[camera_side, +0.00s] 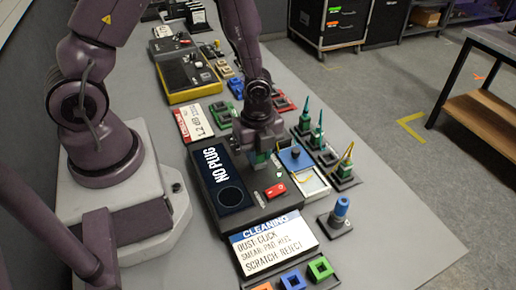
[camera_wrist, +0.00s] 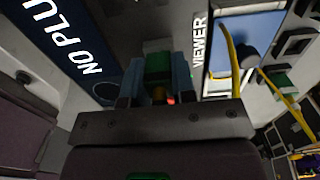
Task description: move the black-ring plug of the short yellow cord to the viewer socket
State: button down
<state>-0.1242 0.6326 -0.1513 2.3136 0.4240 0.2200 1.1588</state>
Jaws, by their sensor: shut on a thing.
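My gripper (camera_side: 262,160) is shut on a green plug, low over the black viewer box (camera_side: 207,185). In the wrist view the green plug (camera_wrist: 158,68) sits between the fingers, with a yellow piece below it. No black ring can be made out on it. The box's screen (camera_side: 231,196) reads "NO PLUG". The viewer socket cannot be made out under the gripper. A yellow cord (camera_wrist: 232,50) arcs beside the "VIEWER" label (camera_wrist: 200,40) in the wrist view. A yellow cord end (camera_side: 348,153) stands at a holder to the right in the side view.
A blue pad on a white-framed tray (camera_side: 312,184) lies right of the box. Green-topped plugs (camera_side: 320,131) stand in black holders behind it. A blue-capped post (camera_side: 340,208) and a cleaning sign (camera_side: 272,243) are nearer. Bare bench (camera_side: 400,240) lies at the right.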

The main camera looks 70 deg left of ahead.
jog(key=shift+f, duration=0.1)
dwell(0.6)
jog(key=c, duration=0.9)
grip_release()
jog(key=shift+o, duration=0.2)
jog(key=shift+r, duration=2.5)
jog(key=shift+r, duration=2)
